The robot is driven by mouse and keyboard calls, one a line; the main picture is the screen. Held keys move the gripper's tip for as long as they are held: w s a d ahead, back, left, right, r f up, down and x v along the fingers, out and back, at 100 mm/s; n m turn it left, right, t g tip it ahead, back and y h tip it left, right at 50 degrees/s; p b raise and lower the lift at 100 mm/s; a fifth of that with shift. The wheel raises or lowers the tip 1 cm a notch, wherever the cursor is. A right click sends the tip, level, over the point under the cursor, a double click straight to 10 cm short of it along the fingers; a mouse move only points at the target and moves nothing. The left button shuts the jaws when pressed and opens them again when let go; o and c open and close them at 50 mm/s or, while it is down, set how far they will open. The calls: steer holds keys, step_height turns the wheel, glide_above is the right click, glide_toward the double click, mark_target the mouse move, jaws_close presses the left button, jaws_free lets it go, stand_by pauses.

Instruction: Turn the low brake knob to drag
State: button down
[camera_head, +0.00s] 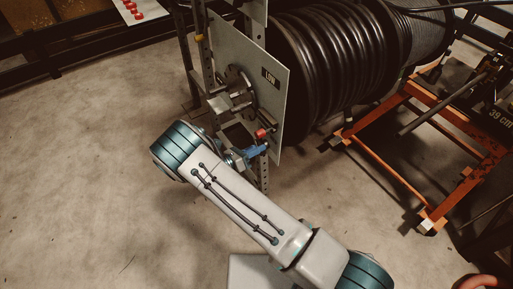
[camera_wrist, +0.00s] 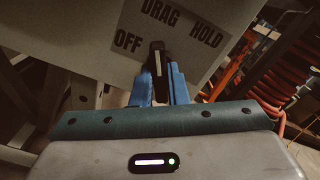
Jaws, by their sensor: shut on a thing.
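The brake knob (camera_wrist: 157,48) is dark with a pale line along it, in front of a label plate (camera_wrist: 209,55) that reads OFF at left, DRAG at top and HOLD at right. The knob's visible end points up, roughly toward DRAG; its exact setting is hard to tell. My gripper (camera_wrist: 159,75) has its blue fingers shut on the knob, one on each side. In the head view my gripper (camera_head: 258,151) is at the lower edge of a pale panel (camera_head: 262,50) with a LOW sign (camera_head: 270,78). The knob itself is not clear there.
A small red part (camera_head: 261,133) sits just above my gripper. A large black hose reel (camera_head: 335,45) stands behind the panel. An orange frame (camera_head: 400,165) stands to the right. The concrete floor (camera_head: 90,170) at left is clear.

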stand_by(0.3)
steer(key=c, duration=1.4)
jaws_free()
steer(key=shift+c, duration=0.2)
steer(key=p+v, duration=0.1)
steer(key=v, duration=1.2)
steer(key=shift+s+a, duration=0.25)
steer(key=shift+a, duration=0.05)
